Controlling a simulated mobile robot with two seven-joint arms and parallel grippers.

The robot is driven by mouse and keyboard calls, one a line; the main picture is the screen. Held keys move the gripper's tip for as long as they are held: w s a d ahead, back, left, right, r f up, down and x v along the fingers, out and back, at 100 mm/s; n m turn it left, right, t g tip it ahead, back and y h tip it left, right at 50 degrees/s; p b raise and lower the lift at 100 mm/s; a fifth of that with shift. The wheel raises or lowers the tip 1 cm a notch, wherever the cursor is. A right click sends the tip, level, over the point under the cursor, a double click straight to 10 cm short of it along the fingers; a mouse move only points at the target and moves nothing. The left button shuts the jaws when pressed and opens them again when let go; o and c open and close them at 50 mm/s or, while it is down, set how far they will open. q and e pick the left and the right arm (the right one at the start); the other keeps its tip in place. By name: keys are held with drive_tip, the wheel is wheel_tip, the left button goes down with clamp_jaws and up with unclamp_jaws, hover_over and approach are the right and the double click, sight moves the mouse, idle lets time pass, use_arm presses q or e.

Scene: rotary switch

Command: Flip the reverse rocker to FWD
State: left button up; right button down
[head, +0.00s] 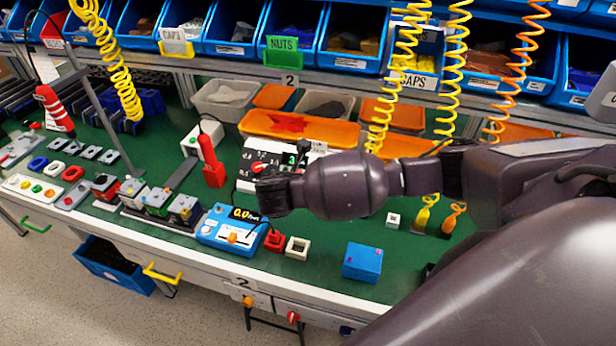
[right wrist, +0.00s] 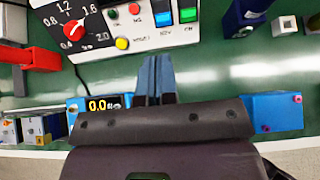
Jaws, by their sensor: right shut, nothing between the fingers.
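A white control box (head: 258,154) stands on the green bench in the head view, partly hidden by my right arm. My left gripper is not in view.
A blue meter with a lit display (head: 232,226) stands in front of the control box. A red handheld tool (head: 211,162) stands to its left, and a blue box (head: 362,262) sits to the right. Orange trays (head: 300,129) lie behind. Coiled hoses (head: 456,70) hang above.

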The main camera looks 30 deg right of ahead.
drive_tip(key=shift+w, duration=0.1)
drive_tip(key=b+x, duration=0.1)
drive_tip(key=x, duration=1.3)
drive_tip(key=shift+a, duration=0.15)
drive_tip(key=shift+w, duration=0.1)
